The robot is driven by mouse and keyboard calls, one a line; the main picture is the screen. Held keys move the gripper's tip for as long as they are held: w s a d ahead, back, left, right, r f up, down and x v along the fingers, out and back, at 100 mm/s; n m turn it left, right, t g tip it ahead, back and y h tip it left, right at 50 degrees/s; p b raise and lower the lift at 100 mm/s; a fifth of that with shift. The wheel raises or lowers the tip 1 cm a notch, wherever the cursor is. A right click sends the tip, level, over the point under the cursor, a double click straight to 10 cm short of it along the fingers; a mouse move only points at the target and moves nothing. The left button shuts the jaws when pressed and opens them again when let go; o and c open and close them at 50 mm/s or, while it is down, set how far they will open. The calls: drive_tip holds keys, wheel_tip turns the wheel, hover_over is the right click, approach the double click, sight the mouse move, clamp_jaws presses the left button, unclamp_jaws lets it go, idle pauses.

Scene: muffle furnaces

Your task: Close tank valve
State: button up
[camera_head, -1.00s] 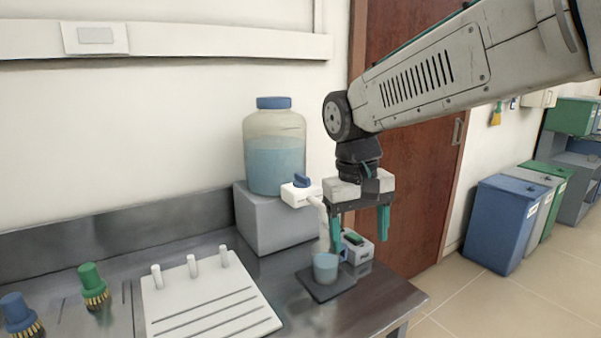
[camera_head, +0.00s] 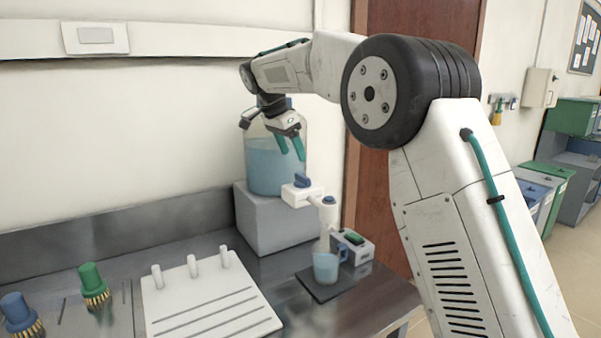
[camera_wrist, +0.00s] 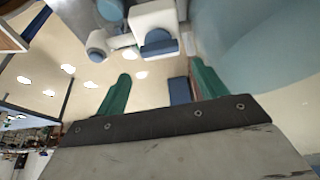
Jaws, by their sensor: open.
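The tank (camera_head: 270,170) is a clear bottle of blue liquid on a grey block. Its white tap (camera_head: 298,196) has a blue valve handle (camera_head: 302,180) on top; the handle also shows in the wrist view (camera_wrist: 158,44). A beaker (camera_head: 326,268) with blue liquid stands below the spout. A pale column shows between spout and beaker; I cannot tell whether liquid is flowing. My gripper (camera_head: 291,153) has teal fingers, apart and empty, in front of the tank and above the handle. In the wrist view my gripper (camera_wrist: 160,84) has the handle beyond its fingertips, not touching.
The grey block (camera_head: 262,225) stands on the metal counter (camera_head: 375,305). The beaker is on a dark plate (camera_head: 340,282) beside a small white device (camera_head: 355,246). A white rack (camera_head: 205,295) with pegs and two brushes (camera_head: 92,285) lie left. A wall stands close behind the tank.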

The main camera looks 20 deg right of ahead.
sight(303, 175)
drive_tip(key=shift+x, duration=3.85)
drive_tip(key=c, duration=0.7)
